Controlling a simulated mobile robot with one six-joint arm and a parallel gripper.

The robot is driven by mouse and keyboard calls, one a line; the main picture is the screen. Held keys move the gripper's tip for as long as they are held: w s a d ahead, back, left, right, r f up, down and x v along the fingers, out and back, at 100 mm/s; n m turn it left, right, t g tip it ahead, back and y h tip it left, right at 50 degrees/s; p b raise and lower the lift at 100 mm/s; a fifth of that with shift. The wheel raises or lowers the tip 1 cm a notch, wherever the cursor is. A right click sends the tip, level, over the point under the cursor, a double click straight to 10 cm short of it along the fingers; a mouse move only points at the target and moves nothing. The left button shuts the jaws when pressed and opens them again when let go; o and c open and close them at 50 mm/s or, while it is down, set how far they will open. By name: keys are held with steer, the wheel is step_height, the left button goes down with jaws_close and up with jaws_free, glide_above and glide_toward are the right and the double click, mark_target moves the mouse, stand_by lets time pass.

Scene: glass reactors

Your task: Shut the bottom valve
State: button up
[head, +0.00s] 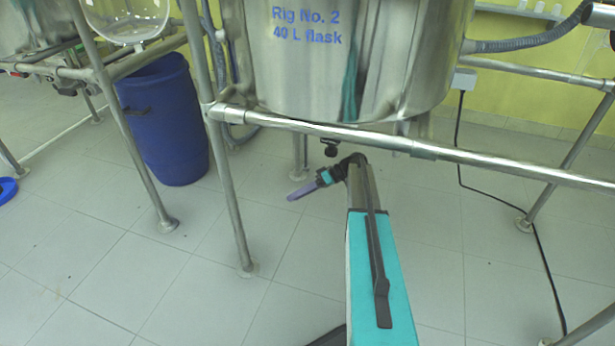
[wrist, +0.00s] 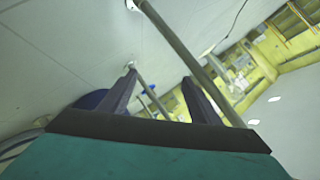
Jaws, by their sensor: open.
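The steel vessel (head: 345,70) marked "Rig No. 2, 40 L flask" hangs in a pipe frame. A small black fitting (head: 329,148) shows under its bottom, behind the front rail; it may be part of the bottom valve, and its handle position cannot be told. My gripper (head: 293,195) is below the rail, a little lower and left of that fitting, with its purple fingers pointing left. In the wrist view the two fingers (wrist: 158,80) stand wide apart with nothing held between them. I cannot make out the valve in the wrist view.
The front rail (head: 300,130) crosses above my gripper. A frame leg (head: 228,180) stands left of it. A blue drum (head: 162,118) stands farther left. A black cable (head: 500,205) runs down to the floor at right. The tiled floor below is mostly clear.

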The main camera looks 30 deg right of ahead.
steer(key=s+a+r+m+g+h+p, duration=0.2)
steer(key=s+a+r+g+p, duration=0.1)
steer(key=s+a+p, duration=0.7)
steer(key=s+a+r+m+g+h+p, duration=0.2)
steer(key=s+a+g+h+p, duration=0.1)
steer(key=s+a+p, duration=0.85)
steer(key=s+r+g+h+p, duration=0.1)
steer(key=s+r+h+p, duration=0.2)
steer(key=s+r+p, duration=0.6)
steer(key=s+a+r+g+h+p, duration=0.1)
steer(key=s+r+h+p, duration=0.3)
steer(key=s+r+p, duration=0.4)
steer(key=s+p, duration=0.4)
steer(key=p, duration=0.4)
steer(key=shift+s+a+r+m+g+p, duration=0.2)
steer(key=shift+s+r+m+g+p, duration=0.15)
steer(key=shift+m+g+p, duration=0.05)
steer(key=c, duration=0.6)
steer(key=shift+a, duration=0.15)
steer(key=shift+c, duration=0.3)
